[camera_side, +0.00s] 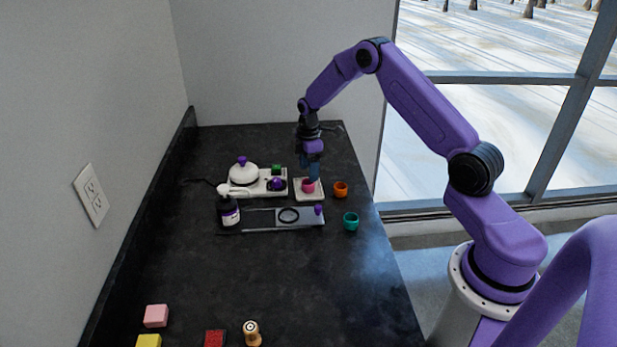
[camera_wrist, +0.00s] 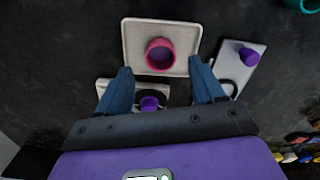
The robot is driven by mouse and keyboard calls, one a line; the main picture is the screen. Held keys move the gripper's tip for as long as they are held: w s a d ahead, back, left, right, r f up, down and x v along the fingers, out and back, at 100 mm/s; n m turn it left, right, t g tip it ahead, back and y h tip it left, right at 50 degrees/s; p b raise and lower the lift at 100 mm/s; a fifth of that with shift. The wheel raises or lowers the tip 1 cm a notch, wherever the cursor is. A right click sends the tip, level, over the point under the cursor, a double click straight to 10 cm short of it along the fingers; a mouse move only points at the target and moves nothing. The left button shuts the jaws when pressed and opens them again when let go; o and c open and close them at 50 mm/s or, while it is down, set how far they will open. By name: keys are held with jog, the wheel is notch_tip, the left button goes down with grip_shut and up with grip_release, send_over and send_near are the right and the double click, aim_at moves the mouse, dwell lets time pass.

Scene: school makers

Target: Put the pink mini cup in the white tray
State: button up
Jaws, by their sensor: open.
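The pink mini cup (camera_wrist: 160,53) stands upright inside the white tray (camera_wrist: 137,33), on its bare floor near the middle. In the side view the cup (camera_side: 308,186) and the tray (camera_side: 312,196) are at the far part of the counter, partly covered by my gripper. My gripper (camera_wrist: 160,84) is open and empty, with its blue fingers apart. In the wrist view the cup lies ahead of the fingertips, not between them. In the side view my gripper (camera_side: 314,178) is just above the tray, close to the cup; I cannot tell whether they touch.
An orange cup (camera_side: 340,189) and a teal cup (camera_side: 351,221) stand right of the tray. A flat grey device (camera_side: 262,219) lies in front. Blocks, including a pink one (camera_side: 156,315), lie near the front.

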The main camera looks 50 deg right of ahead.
notch_tip(320, 180, up, 8)
jog(key=s+a+r, duration=0.5)
jog(key=s+a, duration=0.3)
jog(key=a, duration=0.2)
jog(key=s+a+r, duration=0.4)
jog(key=s+a, duration=0.3)
jog(key=a, duration=0.4)
jog(key=s+r, duration=0.1)
jog(key=s, duration=2.3)
jog(key=shift+s+r, duration=0.35)
jog(key=shift+d, duration=0.1)
